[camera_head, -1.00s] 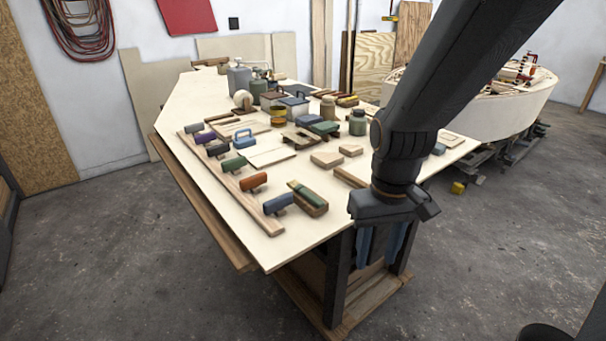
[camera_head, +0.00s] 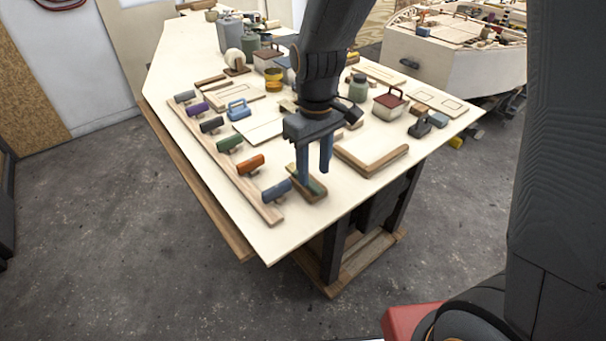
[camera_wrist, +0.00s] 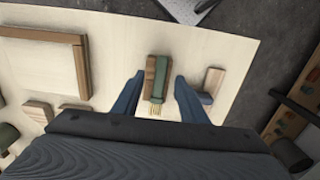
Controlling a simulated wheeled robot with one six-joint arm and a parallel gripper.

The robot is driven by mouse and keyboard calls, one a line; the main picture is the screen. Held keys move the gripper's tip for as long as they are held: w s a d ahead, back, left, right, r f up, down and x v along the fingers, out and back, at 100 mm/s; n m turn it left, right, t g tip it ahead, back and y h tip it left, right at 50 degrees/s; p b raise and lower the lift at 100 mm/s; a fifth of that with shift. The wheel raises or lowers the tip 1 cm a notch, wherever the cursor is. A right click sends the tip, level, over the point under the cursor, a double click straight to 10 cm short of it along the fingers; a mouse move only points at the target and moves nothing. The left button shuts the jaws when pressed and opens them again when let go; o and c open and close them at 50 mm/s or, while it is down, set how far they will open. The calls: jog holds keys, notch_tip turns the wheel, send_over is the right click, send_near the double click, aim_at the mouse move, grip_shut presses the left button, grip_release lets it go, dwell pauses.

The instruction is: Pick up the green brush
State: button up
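The green brush (camera_wrist: 162,78) lies on the pale workbench top; it shows as a wooden block with a green strip and pale bristles at its lower end in the wrist view. In the head view the brush (camera_head: 317,195) is near the bench's front corner, partly hidden by my gripper. My gripper (camera_head: 314,178) is open and points down over the brush. In the wrist view my fingertips (camera_wrist: 159,76) are on either side of the brush, with a gap on both sides. How high they are above it is hard to tell.
A blue-handled tool (camera_head: 277,190) lies close beside the brush, in a row with orange (camera_head: 249,164) and green (camera_head: 229,144) ones along a wooden strip. A wooden corner frame (camera_head: 372,165) lies to the right. The bench's front edge is close.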

aim_at(313, 184)
jog(key=shift+f+p, duration=0.35)
jog(key=shift+f, duration=1.3)
jog(key=shift+c, duration=0.3)
grip_shut()
jog(key=shift+r, duration=0.15)
notch_tip(313, 184, up, 10)
jog(key=b, duration=0.2)
